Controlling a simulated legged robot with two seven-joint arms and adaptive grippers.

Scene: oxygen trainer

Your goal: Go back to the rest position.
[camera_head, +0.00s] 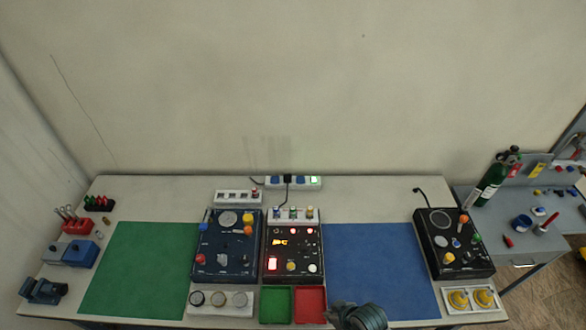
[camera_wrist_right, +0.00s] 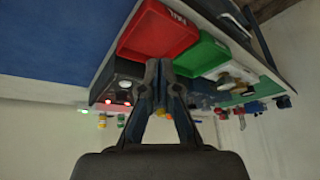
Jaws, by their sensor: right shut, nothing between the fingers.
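My right gripper (camera_head: 358,316) shows at the bottom edge of the head view, over the front edge of the table by the blue mat (camera_head: 380,265). Only part of it shows there. In the right wrist view my right gripper (camera_wrist_right: 161,70) has its fingers together with nothing between them. Behind the fingers are the red tray (camera_wrist_right: 158,32) and the green tray (camera_wrist_right: 203,55). My left gripper does not show in either view.
Dark panels (camera_head: 228,262) (camera_head: 292,252) stand mid-table, with another panel (camera_head: 452,243) at right. The red tray (camera_head: 310,304) and green tray (camera_head: 275,305) lie at the front. The green mat (camera_head: 135,270) and blue mat are bare. A side table (camera_head: 525,255) holds a green bottle (camera_head: 490,185).

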